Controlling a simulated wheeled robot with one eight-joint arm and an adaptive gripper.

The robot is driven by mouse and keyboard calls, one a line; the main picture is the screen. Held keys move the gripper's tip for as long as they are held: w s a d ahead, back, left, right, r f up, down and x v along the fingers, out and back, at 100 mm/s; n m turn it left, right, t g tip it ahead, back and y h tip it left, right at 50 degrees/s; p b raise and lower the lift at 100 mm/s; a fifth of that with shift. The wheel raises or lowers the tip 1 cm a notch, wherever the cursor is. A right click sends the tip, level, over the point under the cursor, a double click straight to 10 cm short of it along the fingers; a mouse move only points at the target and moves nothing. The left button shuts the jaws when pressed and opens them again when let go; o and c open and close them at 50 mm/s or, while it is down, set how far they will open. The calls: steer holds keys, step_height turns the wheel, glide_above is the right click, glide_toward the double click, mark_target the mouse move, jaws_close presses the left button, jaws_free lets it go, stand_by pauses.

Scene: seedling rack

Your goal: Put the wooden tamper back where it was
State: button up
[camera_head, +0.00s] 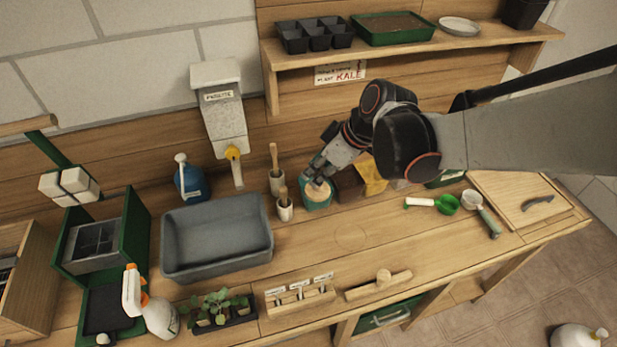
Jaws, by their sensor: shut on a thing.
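My gripper (316,178) reaches down from the right to a teal pot (316,205) at the back of the bench, and its fingers are close together. A round, pale wooden piece (320,190), which looks like the wooden tamper, shows at the pot's mouth under the fingers. My gripper is shut on it. The fingers hide part of it, and I cannot tell how far it sits inside the pot. A faint circle outline (350,237) marks the bare bench in front of the pot.
Two small pots with wooden handles (276,180) (285,208) stand close left of the teal pot. A grey tub (216,240) is further left. A wooden bar with a knob (378,286) lies at the front. The bench middle is clear.

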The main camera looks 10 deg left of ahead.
step_height(320, 180, down, 20)
steer(key=b, duration=1.4)
steer(key=shift+w, duration=0.1)
steer(key=o, duration=0.5)
steer(key=shift+f, duration=0.15)
steer(key=o, duration=0.4)
steer(key=shift+o, duration=0.2)
steer(key=shift+r, duration=0.25)
steer(key=p+v, duration=0.7)
steer(key=v, duration=0.5)
steer(key=shift+p, duration=0.4)
